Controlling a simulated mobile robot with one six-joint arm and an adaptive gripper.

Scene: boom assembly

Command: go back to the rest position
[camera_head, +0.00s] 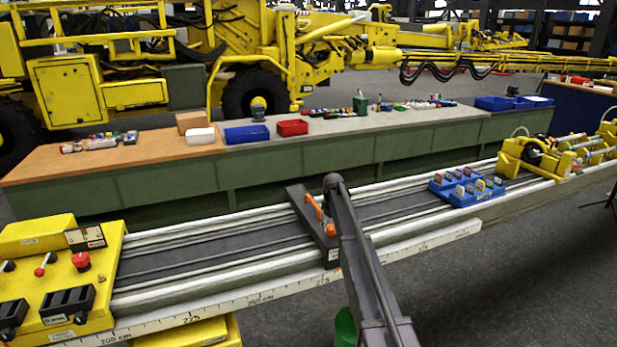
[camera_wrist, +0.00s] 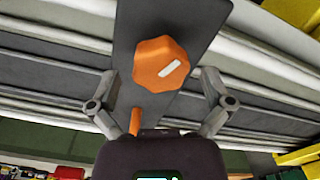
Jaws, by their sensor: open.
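My gripper (camera_wrist: 160,90) is open in the wrist view, with one finger on each side of the picture. An orange knob (camera_wrist: 158,64) with a white mark shows between and just beyond the fingertips; no finger visibly touches it. The knob sits on a dark plate that lies across the rails. An orange rod (camera_wrist: 135,121) shows below the knob. In the head view, my arm reaches up to the dark crosspiece (camera_head: 298,207) with orange parts (camera_head: 314,207) on the rail bench. My gripper is hidden there behind my arm.
The long rail bench (camera_head: 220,250) has a ruler along its front edge. A workbench (camera_head: 340,150) runs behind. Floor at right front is clear.

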